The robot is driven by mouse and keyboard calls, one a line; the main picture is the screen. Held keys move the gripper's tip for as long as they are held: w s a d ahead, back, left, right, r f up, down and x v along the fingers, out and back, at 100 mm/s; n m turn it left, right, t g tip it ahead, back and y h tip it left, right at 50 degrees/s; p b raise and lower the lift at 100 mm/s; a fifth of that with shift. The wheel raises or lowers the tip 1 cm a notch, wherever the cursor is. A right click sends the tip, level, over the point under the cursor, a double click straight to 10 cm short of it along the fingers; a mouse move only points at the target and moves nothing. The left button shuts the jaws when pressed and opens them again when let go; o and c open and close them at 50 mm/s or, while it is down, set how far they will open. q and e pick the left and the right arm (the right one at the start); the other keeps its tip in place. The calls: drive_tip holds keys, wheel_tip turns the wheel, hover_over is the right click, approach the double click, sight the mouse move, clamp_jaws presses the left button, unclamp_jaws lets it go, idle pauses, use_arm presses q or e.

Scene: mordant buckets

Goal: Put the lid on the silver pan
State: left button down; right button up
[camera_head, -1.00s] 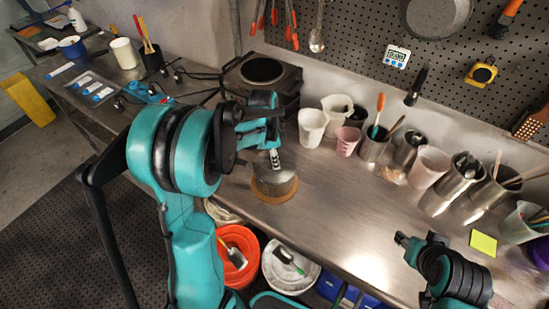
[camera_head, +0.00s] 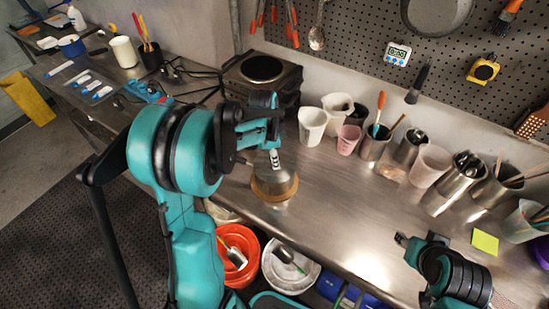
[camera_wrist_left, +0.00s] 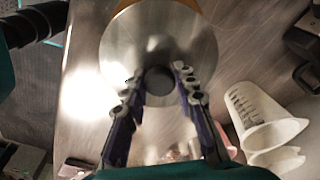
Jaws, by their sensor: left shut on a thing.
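The lid is a round silver disc with a dark knob; it fills the top of the left wrist view (camera_wrist_left: 185,45) and shows under the gripper in the head view (camera_head: 274,180). My left gripper (camera_head: 273,150) is shut on the lid's knob, with its two fingers (camera_wrist_left: 158,85) on either side of it. The silver pan is largely hidden below the lid, so I cannot tell whether the lid touches its rim. A brown round mat (camera_head: 270,198) lies beneath. My right gripper (camera_head: 402,240) is over the table's right part; its jaw state is unclear.
A black hot plate (camera_head: 262,70) stands behind the lid. White cups (camera_head: 312,125), a pink cup (camera_head: 347,140) and metal utensil pots line the wall to the right. Orange (camera_head: 238,255) and white buckets (camera_head: 290,268) are below the front edge. The middle of the steel table is clear.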

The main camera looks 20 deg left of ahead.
use_arm(q)
drive_tip(key=c, duration=1.1)
unclamp_jaws()
drive_tip(key=shift+c, duration=0.2)
wheel_tip(320, 180, up, 12)
drive_tip(key=a, duration=0.1)
drive_tip(key=shift+s, duration=0.4)
drive_tip(key=shift+a, duration=0.1)
drive_tip(key=s+d+f+n+t+b, duration=0.2)
drive_tip(key=s+d+f+n+b, duration=0.1)
drive_tip(key=s, duration=0.2)
drive_tip(key=s+d+f+n+t+b, duration=0.2)
drive_tip(key=s+f+n+b, duration=0.1)
drive_tip(key=s+n, duration=0.1)
drive_tip(key=s+d+f+n+t+y+b, duration=0.1)
drive_tip(key=s+d+f+n+t+b, duration=0.1)
drive_tip(key=s, duration=0.5)
wheel_tip(320, 180, down, 2)
drive_tip(key=shift+d+f+n+b, duration=0.1)
drive_tip(key=shift+d+n+b, duration=0.7)
drive_tip(key=shift+n, duration=0.3)
